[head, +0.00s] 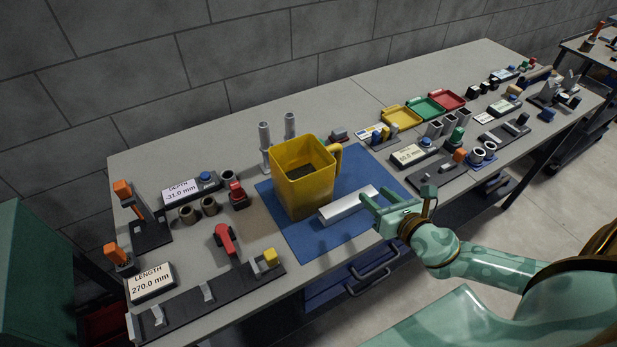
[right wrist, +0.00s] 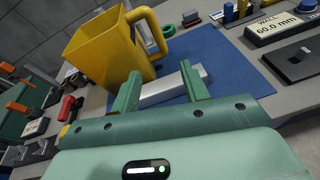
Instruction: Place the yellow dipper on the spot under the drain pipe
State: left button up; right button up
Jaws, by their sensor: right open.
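The yellow dipper (head: 302,188) is a square, open-topped jug with a handle. It stands upright on the blue mat (head: 308,245), its handle toward the back right. In the right wrist view the dipper (right wrist: 100,58) is at the upper left, beyond the fingers. My right gripper (head: 374,199) is open and empty, to the right of the dipper and apart from it, at the right end of a silver bar (head: 345,208). The wrist view shows the bar (right wrist: 172,88) between and beyond the fingers. I cannot make out a drain pipe or a marked spot. My left gripper is out of view.
Two grey upright cylinders (head: 265,139) stand behind the dipper. Gauges, a red clamp (head: 225,240) and a length display (head: 151,283) crowd the left. Yellow (head: 402,116), green and red trays lie at the back right. The mat's front part is clear.

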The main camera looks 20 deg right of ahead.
jog(key=w+f+n, duration=0.1)
jog(key=w, duration=0.2)
jog(key=w+f, duration=0.1)
jog(key=w, duration=0.3)
jog(key=w+f+n+y+b, duration=0.1)
jog(key=w+f, duration=0.1)
jog(key=w, duration=0.1)
jog(key=shift+w+a+n, duration=0.1)
jog(key=shift+w+n, duration=0.15)
jog(key=shift+n, duration=0.05)
jog(key=b, duration=0.2)
send_over(339, 188)
notch_tip(339, 188, down, 2)
jog(key=shift+f, duration=0.15)
jog(key=shift+s+p, duration=0.1)
jog(key=shift+p, duration=0.2)
grip_shut()
jog(key=shift+r, duration=0.2)
